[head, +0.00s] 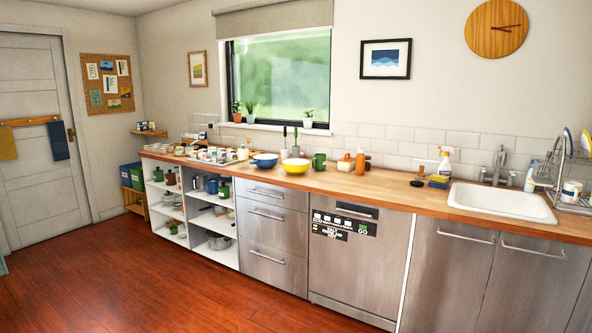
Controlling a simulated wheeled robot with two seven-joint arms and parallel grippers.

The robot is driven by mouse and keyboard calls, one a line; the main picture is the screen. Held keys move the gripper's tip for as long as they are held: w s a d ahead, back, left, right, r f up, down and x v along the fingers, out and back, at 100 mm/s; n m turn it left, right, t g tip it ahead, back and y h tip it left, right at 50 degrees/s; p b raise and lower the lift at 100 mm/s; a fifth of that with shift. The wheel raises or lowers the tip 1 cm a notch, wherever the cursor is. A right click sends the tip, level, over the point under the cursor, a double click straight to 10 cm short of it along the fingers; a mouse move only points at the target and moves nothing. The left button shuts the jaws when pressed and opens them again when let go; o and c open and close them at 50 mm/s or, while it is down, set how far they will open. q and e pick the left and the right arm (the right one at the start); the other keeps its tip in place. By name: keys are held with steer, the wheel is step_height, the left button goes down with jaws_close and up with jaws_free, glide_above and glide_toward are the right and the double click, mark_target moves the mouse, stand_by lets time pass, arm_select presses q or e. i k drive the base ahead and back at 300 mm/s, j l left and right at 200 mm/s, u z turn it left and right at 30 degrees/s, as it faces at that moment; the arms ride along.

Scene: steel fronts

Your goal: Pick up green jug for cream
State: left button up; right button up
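A dark green vessel (319,161) stands upright on the wooden counter, right of the yellow bowl. It looks like a jug or mug; I cannot tell which at this size. Another green vessel (224,192) sits on the open shelves below the counter, at the right of the upper compartment. Small green items (171,224) also show lower in the left shelf column, too small to identify. Neither of my grippers is in view.
The wooden counter (390,186) carries a yellow bowl (295,166), a blue bowl (265,161), an orange bottle (360,162), a spray bottle (445,162) and a dish rack (572,185) by the sink (500,202). Clutter fills its left end. The wooden floor (150,285) is clear.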

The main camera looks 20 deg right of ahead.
mark_target(319, 163)
steer(key=i, duration=2.5)
